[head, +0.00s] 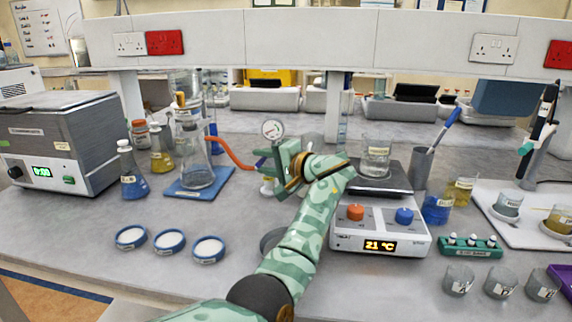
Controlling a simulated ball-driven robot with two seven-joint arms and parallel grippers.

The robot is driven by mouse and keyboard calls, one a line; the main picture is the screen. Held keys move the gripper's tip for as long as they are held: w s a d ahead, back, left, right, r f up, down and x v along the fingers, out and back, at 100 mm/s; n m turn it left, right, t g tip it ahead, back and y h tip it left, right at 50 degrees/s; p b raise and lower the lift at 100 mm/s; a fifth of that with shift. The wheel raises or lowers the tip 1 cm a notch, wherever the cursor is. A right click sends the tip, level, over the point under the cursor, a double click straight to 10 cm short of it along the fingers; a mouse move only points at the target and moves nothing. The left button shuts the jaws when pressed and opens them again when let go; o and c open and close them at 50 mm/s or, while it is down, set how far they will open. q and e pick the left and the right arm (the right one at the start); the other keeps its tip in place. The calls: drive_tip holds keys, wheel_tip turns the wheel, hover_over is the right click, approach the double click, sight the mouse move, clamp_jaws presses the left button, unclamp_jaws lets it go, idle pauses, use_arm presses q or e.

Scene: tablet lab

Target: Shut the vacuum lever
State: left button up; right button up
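A round pressure gauge (272,129) with a white face stands at the middle of the bench. A red hose (232,153) runs from the filter flask (197,165) at the left toward the spot below the gauge. I cannot make out the vacuum lever; my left gripper covers most of the fitting under the gauge. My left gripper (262,163) is just below the gauge, pointing left, at the hose's end. Whether its fingers are open or shut, or touch the lever, I cannot tell. My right gripper is not in view.
The flask stands on a blue tray (187,192). Right of my arm is a hotplate (378,232) with a beaker (375,158) behind its knobs. Three white dishes (169,240) lie front left. Small beakers (500,282) stand front right.

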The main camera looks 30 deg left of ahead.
use_arm(q)
drive_tip(key=p+v, duration=0.1)
drive_tip(key=v, duration=1.4)
drive_tip(key=shift+d+p, duration=0.2)
drive_tip(key=shift+p, duration=0.1)
